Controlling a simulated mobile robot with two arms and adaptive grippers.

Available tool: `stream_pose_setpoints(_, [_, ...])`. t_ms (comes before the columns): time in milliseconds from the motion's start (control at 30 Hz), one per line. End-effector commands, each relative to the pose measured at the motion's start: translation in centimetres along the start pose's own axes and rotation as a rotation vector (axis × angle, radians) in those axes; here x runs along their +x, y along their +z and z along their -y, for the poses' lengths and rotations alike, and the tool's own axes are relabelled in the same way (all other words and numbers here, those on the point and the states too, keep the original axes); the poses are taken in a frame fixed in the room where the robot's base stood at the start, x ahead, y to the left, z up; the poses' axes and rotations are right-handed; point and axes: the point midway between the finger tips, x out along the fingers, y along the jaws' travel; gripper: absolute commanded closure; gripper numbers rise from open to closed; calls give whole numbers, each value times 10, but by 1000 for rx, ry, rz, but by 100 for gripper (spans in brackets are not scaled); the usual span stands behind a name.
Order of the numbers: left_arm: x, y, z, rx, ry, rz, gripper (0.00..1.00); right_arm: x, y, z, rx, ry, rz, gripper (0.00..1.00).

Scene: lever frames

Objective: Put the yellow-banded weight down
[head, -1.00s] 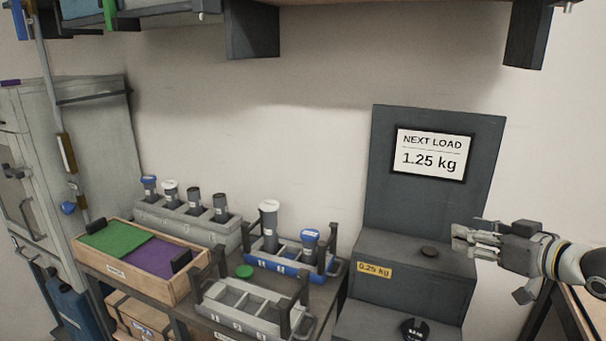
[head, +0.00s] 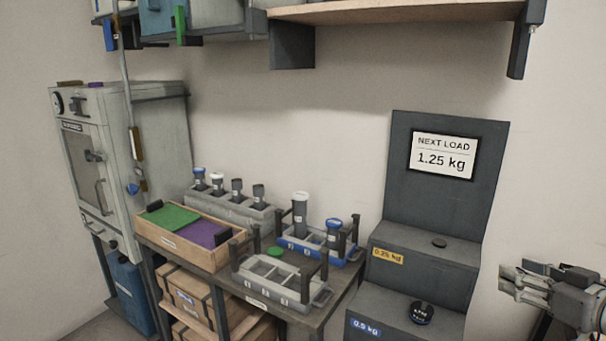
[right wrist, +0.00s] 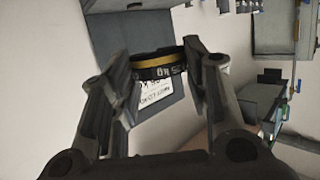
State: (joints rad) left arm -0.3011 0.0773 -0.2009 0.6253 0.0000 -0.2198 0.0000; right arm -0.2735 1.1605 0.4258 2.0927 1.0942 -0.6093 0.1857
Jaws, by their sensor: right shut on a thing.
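The yellow-banded weight (right wrist: 158,64) is a dark disc with a yellow stripe round its side and white lettering. In the right wrist view it sits between the fingertips of my right gripper (right wrist: 155,75), which is shut on it. In the head view my right gripper (head: 514,283) is in the air to the right of the grey stepped stand (head: 428,276); I cannot make out the weight there. The stand's upper step, tagged 0.25 kg, bears a small dark disc (head: 439,243). The lower step, tagged 0.5 kg, bears a larger black weight (head: 421,312). My left gripper is out of view.
A sign (head: 443,156) reading "NEXT LOAD 1.25 kg" is on the stand's back panel. A bench left of it holds a grey divided tray (head: 275,287), a blue rack (head: 318,250) and a wooden box (head: 177,246). A shelf (head: 420,12) hangs above.

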Motion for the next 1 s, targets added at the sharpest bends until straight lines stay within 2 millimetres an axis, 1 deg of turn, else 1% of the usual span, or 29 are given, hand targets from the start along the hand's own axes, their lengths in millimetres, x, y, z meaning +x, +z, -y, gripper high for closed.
stream_pose_setpoints(33, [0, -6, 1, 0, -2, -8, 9, 1, 7, 3, 5, 0, -2, 88])
stream_pose_setpoints(167, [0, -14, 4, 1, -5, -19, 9, 4, 27, 8, 7, 6, -2, 88])
stream_pose_setpoints(267, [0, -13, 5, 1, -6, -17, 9, 6, 46, 16, 9, 10, -2, 88])
stream_pose_setpoints(367, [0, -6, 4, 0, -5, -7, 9, 9, 68, 28, 14, 15, -2, 88])
stream_pose_setpoints(500, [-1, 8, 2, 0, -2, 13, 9, 14, 106, 56, 19, 23, -4, 88])
stream_pose_setpoints(567, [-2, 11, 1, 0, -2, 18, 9, 15, 119, 70, 20, 28, -4, 88])
stream_pose_setpoints(667, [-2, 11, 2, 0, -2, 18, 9, 17, 136, 96, 23, 36, -5, 88])
stream_pose_setpoints(700, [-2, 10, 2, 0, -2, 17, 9, 17, 141, 107, 25, 40, -6, 88])
stream_pose_setpoints(833, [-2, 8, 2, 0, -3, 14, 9, 17, 151, 146, 33, 61, -9, 88])
stream_pose_setpoints(900, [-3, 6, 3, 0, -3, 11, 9, 16, 150, 167, 40, 80, -10, 88])
stream_pose_setpoints(1000, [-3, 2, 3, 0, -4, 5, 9, 12, 144, 192, 49, 111, -9, 88])
